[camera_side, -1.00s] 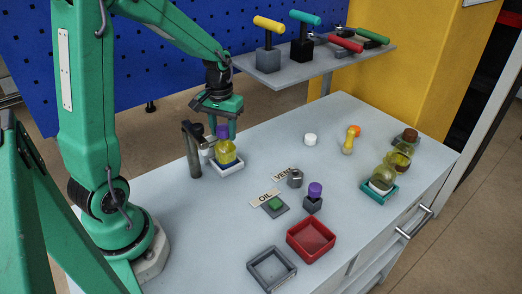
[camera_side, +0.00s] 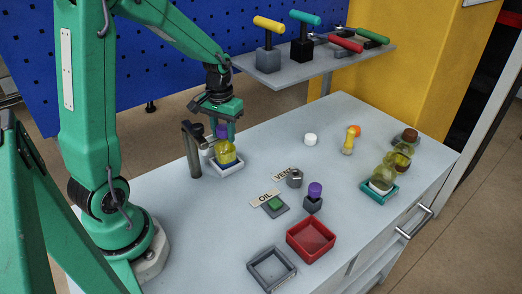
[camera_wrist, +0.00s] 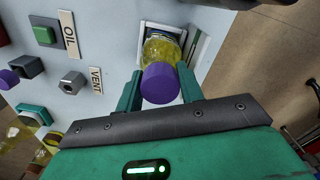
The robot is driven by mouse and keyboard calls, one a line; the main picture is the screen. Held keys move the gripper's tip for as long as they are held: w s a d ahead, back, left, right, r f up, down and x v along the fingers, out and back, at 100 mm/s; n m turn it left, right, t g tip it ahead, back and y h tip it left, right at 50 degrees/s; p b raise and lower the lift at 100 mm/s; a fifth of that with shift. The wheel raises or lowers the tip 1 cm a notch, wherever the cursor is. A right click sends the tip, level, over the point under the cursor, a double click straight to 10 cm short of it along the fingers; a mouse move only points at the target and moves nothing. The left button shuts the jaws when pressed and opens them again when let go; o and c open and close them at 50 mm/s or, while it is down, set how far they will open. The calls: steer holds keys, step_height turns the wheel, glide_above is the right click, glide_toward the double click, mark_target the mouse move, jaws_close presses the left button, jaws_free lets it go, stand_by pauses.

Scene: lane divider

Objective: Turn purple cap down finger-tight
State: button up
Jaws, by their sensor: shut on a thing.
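A bottle of yellow liquid (camera_side: 225,152) stands upright in a white square holder (camera_side: 229,169), close to the dark post. Its purple cap (camera_wrist: 160,83) is on its top, between the two green fingers of my gripper (camera_wrist: 159,88) in the wrist view. My gripper (camera_side: 222,130) is above the bottle, pointing down, shut on the cap. In the side view the fingers partly hide the cap. The cap's seating on the neck cannot be told. A second purple cap (camera_side: 315,189) sits on a grey block (camera_side: 313,205) to the right.
A dark post (camera_side: 192,155) stands just left of the bottle. OIL (camera_side: 265,197) and VENT (camera_side: 284,174) labels, a green button (camera_side: 275,203), a red tray (camera_side: 311,239) and a grey tray (camera_side: 271,269) are nearer the front. A teal tray (camera_side: 379,194) with bottles stands right.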

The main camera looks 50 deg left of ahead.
steer(key=shift+m, duration=0.7)
steer(key=shift+m, duration=0.5)
steer(key=shift+m, duration=0.9)
steer(key=shift+m, duration=0.7)
steer(key=shift+m, duration=0.4)
steer(key=shift+m, duration=0.6)
